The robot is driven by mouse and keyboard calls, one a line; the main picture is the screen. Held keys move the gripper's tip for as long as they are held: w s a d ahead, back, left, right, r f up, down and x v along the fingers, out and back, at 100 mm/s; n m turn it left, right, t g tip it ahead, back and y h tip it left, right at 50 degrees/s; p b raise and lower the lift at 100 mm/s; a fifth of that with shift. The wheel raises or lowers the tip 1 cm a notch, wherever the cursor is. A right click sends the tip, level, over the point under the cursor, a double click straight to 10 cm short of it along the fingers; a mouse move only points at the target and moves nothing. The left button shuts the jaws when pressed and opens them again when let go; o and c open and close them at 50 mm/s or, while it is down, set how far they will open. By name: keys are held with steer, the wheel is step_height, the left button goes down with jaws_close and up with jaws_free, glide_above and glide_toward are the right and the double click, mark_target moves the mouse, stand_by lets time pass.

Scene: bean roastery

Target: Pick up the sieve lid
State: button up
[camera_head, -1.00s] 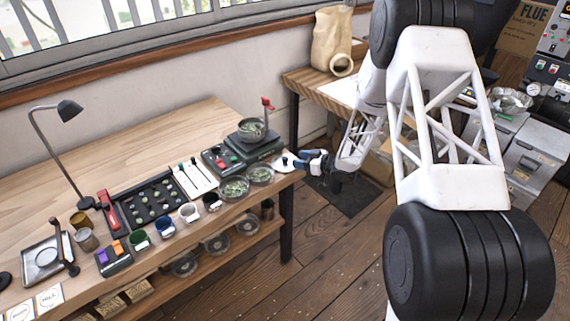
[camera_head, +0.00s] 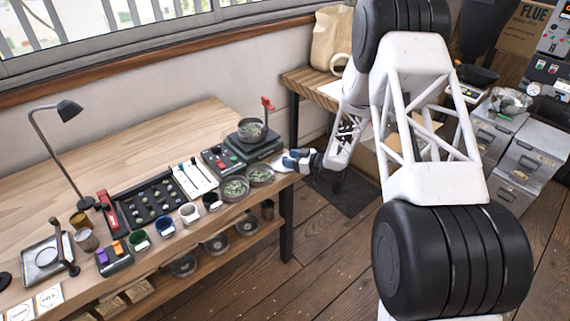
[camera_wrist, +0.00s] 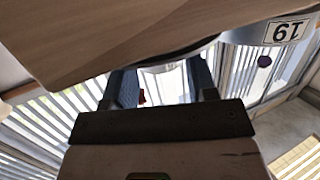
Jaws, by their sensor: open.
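A pale, thin disc, probably the sieve lid (camera_head: 281,169), lies at the right end of the wooden table, partly hidden by my gripper (camera_head: 288,160). My gripper reaches it from the right, close to table height. In the wrist view my gripper (camera_wrist: 163,78) has its two dark blue fingers spread, with a gap between them. A pale rounded thing (camera_wrist: 165,66) shows beyond the fingers in that gap; I cannot tell for sure that it is the lid. I see no contact clearly.
A green-grey scale with a dark bowl (camera_head: 252,131) stands behind the disc. Glass dishes of beans (camera_head: 235,188) and several cups line the table's front. Open floor lies right.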

steer(key=shift+x, duration=1.45)
jaws_close()
steer(key=shift+r, duration=0.15)
steer(key=shift+s+r, duration=0.1)
steer(key=shift+r, duration=1.55)
steer(key=s+d, duration=0.2)
steer(key=s, duration=0.5)
steer(key=s+d+r, duration=0.1)
steer(key=s+d, duration=0.1)
steer(key=s, duration=0.6)
steer(key=shift+d, duration=0.35)
steer(key=shift+r, duration=0.15)
